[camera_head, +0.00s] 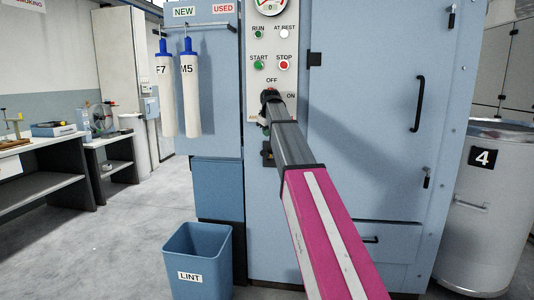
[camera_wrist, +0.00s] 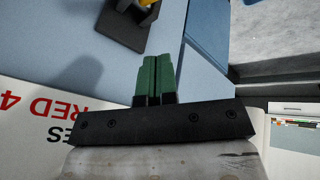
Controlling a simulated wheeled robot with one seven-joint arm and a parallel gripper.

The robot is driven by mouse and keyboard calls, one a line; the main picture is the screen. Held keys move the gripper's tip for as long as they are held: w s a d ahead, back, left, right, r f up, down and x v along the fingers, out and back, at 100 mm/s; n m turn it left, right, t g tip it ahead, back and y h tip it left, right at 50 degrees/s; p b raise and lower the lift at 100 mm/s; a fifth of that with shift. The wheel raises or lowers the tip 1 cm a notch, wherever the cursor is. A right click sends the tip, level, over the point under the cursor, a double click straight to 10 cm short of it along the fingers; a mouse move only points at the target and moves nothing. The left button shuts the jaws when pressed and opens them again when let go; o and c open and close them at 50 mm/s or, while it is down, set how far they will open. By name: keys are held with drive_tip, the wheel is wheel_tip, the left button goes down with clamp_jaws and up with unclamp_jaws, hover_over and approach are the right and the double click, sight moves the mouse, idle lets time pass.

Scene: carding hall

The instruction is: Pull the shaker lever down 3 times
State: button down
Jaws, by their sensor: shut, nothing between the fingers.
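My gripper (camera_wrist: 152,62) shows in the wrist view with its two green fingers pressed together and nothing between them. A black bracket-like part (camera_wrist: 122,24) with a yellow piece at its top edge stands on the blue surface, just beyond and left of the fingertips, apart from them. It may be the shaker lever's mount; I cannot tell. In the head view my arm reaches to the control panel (camera_head: 257,180) and covers its middle. A small black part (camera_head: 267,154) shows beside the arm there. No lever is clearly visible in the head view.
The blue cabinet (camera_head: 360,120) has a black door handle (camera_head: 418,104). Filter sleeves (camera_head: 190,95) hang left of the panel. A blue LINT bin (camera_head: 197,265) stands on the floor below. A grey drum (camera_head: 485,210) stands at right. The floor at left is open.

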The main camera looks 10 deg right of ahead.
drive_tip(key=shift+r, duration=0.15)
idle(0.4)
drive_tip(key=r, duration=0.1)
drive_tip(key=w+r, duration=0.1)
drive_tip(key=r, duration=0.1)
drive_tip(key=shift+w+d+r, duration=0.1)
drive_tip(key=shift+d+r, duration=0.05)
drive_tip(key=shift+d, duration=0.05)
idle(0.4)
drive_tip(key=shift+s+a+f, duration=0.15)
drive_tip(key=shift+s+f, duration=0.35)
drive_tip(key=shift+f, duration=0.9)
drive_tip(key=shift+s+a+f, duration=0.2)
drive_tip(key=shift+s+f, duration=0.25)
drive_tip(key=shift+f, duration=0.9)
drive_tip(key=shift+s+a+f, duration=0.15)
drive_tip(key=shift+s+f, duration=0.35)
drive_tip(key=shift+f, duration=0.9)
drive_tip(key=shift+s+f, duration=0.15)
drive_tip(key=shift+f, duration=0.25)
